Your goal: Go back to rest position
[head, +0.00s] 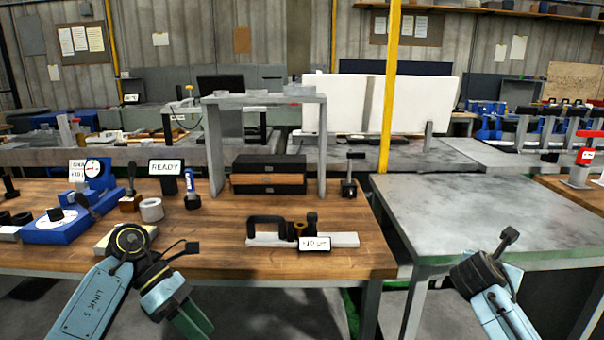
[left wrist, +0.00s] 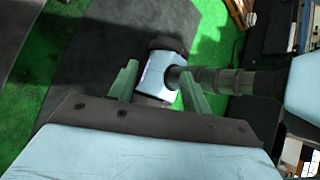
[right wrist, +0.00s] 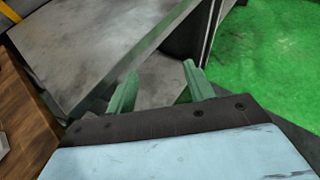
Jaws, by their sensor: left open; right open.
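My left arm comes in at the lower left of the head view, and my left gripper (head: 193,318) hangs low in front of the wooden bench (head: 330,262), pointing down. In the left wrist view its two green fingers (left wrist: 157,84) are spread apart, and I see no workpiece held. My right arm is at the lower right of the head view, in front of the grey metal table (head: 470,205); its fingers are hidden there. In the right wrist view the right gripper (right wrist: 160,88) is open and empty, with the grey table beyond it.
The bench holds a blue dial gauge device (head: 62,225), a READY sign (head: 165,167), a grey ring (head: 151,209), a black-handled fixture (head: 270,238) and a grey arch (head: 214,150). The metal table top is bare. A yellow post (head: 390,85) stands behind.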

